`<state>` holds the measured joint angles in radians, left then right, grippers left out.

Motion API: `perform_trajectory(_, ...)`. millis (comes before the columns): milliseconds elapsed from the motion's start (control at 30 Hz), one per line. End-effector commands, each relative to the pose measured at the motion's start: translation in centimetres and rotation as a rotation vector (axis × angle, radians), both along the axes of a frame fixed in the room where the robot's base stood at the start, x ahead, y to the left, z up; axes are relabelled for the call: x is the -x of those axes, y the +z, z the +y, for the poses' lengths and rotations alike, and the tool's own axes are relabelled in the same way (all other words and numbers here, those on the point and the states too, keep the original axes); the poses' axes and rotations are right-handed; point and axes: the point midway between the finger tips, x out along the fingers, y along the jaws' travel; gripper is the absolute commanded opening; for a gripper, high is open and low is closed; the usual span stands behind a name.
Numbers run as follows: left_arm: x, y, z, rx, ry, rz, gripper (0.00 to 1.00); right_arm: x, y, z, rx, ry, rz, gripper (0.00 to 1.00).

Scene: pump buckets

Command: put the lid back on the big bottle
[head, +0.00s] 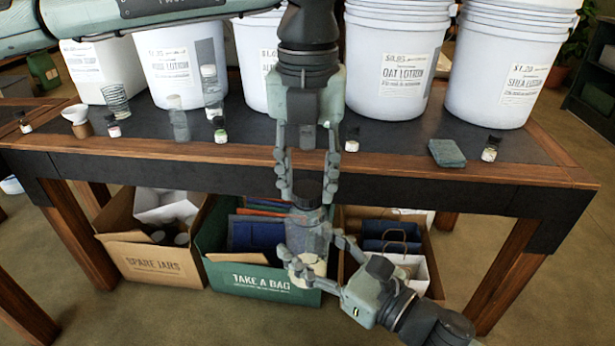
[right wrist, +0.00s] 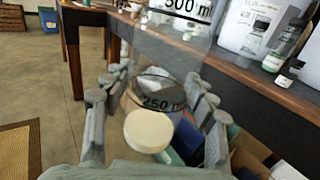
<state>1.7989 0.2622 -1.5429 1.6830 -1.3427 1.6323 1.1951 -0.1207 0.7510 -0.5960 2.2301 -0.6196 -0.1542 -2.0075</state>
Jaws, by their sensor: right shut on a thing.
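The big bottle (head: 306,238) is clear and upright, held in front of the table edge. In the right wrist view the bottle (right wrist: 172,55) shows black 500 and 250 ml marks. A cream round patch (right wrist: 148,131) shows at its low end. My right gripper (head: 311,262) is shut around the bottle's lower part. The black lid (head: 307,192) is at the bottle's top; whether it is seated cannot be told. My left gripper (head: 307,190) points down from above, its fingers apart on either side of the lid, with small gaps showing.
Large white lotion buckets (head: 391,65) line the back of the table (head: 400,166). Below are a spare-jars box (head: 150,262), a green bag box (head: 265,282) and another carton.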

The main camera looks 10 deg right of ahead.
Motion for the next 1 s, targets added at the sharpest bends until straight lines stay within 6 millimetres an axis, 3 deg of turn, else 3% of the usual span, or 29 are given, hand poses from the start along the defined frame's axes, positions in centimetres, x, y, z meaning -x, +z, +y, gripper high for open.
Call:
perform_trajectory(33,-0.01,0.01,0.01,0.000,0.000,0.000,0.23,0.00,0.05,0.00,-0.001,0.000,-0.001,0.00)
perform_trajectory(200,-0.01,0.02,0.01,0.000,0.000,0.000,0.02,0.00,0.05,0.00,-0.001,0.000,-0.001,0.00)
perform_trajectory(333,0.00,0.01,0.00,0.000,-0.026,0.000,0.01,-0.01,0.05,0.01,-0.001,0.000,-0.001,0.00)
perform_trajectory(433,0.03,-0.07,0.02,-0.001,-0.151,0.002,0.01,0.00,0.04,0.00,-0.001,0.000,-0.001,0.00)
perform_trajectory(1000,0.00,-0.11,0.02,-0.001,-1.518,0.002,0.01,-0.01,0.05,-0.01,-0.001,0.000,-0.001,0.00)
